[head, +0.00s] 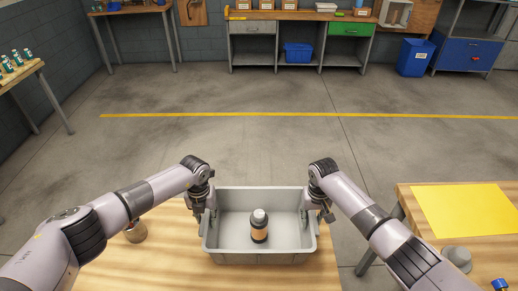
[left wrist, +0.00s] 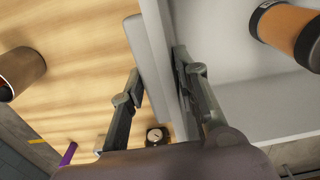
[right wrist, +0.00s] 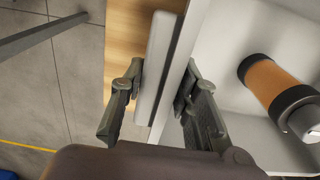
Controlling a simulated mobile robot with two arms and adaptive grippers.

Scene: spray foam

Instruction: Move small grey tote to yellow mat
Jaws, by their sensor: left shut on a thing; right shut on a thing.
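The small grey tote (head: 260,258) stands on the wooden table in front of me in the head view. The yellow mat (head: 465,210) lies flat on another wooden table at the right.
A brown cylindrical container (head: 135,232) stands left of the tote. A grey round item (head: 457,258) and a small blue item (head: 500,285) sit in front of the mat. A floor gap separates the two tables. The mat's top is clear.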

